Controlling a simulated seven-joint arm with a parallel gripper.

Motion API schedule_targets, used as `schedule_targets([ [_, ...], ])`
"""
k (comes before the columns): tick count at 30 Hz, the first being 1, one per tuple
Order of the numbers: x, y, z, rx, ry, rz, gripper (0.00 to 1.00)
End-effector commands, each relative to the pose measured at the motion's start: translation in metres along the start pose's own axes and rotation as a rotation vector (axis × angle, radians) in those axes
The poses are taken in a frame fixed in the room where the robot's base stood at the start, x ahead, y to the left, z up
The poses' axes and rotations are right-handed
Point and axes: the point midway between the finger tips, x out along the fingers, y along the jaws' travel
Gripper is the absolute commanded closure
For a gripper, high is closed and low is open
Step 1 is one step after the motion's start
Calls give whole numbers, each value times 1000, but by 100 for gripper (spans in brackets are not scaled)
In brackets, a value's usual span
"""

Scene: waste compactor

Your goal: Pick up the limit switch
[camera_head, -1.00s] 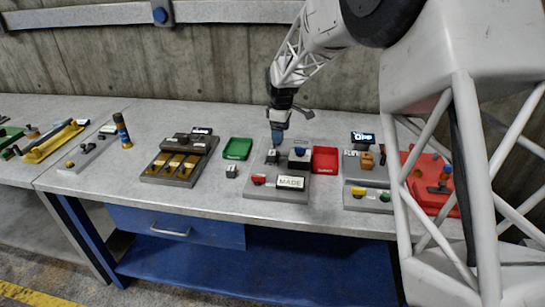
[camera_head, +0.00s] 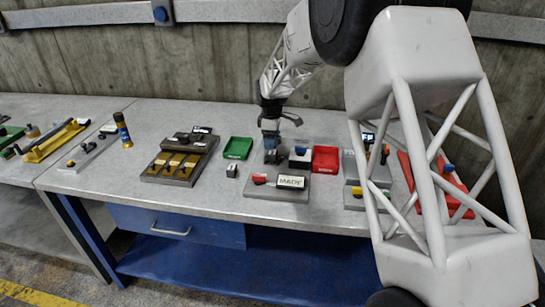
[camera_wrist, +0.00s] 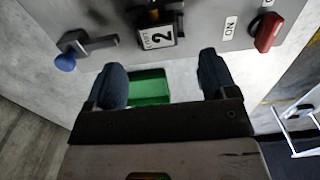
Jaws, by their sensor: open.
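A small dark-and-white block (camera_head: 232,171) stands on the bench left of the panel.
A lever with a blue knob (camera_wrist: 66,62) and a red switch (camera_wrist: 268,32) flank the labelled block. A blue-topped block (camera_head: 300,160) stands right of my gripper.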

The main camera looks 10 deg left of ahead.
Motion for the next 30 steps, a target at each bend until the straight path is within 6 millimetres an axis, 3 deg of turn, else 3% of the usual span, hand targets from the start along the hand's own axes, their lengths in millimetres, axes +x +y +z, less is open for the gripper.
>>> schedule_targets([
  [17, 14, 0, 0, 0, 0, 0, 21],
  [30, 57, 2, 0, 0, 0, -1, 21],
])
